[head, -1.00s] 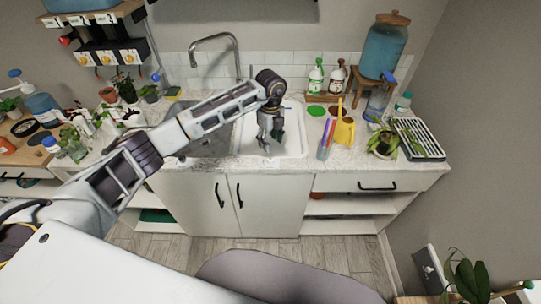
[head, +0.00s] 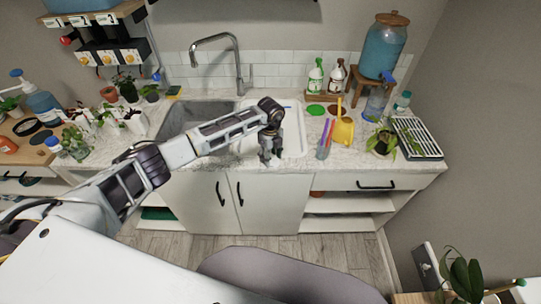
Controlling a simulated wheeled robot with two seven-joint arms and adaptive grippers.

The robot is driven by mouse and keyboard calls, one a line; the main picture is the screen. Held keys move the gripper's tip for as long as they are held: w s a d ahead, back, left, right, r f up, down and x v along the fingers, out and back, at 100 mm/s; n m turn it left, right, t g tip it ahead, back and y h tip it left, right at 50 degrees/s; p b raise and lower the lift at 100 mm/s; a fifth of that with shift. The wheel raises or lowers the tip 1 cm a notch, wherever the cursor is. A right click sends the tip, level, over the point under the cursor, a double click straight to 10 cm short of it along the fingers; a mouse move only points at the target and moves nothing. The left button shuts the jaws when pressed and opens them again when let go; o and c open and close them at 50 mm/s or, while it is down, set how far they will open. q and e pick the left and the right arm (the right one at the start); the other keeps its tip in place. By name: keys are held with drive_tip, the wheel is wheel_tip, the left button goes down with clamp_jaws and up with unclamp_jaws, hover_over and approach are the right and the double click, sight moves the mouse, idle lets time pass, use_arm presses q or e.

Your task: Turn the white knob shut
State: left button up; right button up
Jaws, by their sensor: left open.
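My left gripper (head: 269,161) is open, pointing down over the front edge of the sink and counter. Nothing shows between its fingers. I cannot clearly pick out a white knob. A wall unit (head: 106,57) at the upper left carries several small yellow and white round parts, too small to tell apart. A red round part (head: 66,40) sticks out at its left side. The gripper is well to the right of this unit and lower in the picture. My right gripper is not in view.
The sink (head: 180,120) has a tall grey faucet (head: 237,65) behind it. Several potted plants and bottles crowd the left counter.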

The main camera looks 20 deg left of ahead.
use_arm(q)
drive_tip(key=shift+c, duration=0.3)
drive_tip(key=c, duration=1)
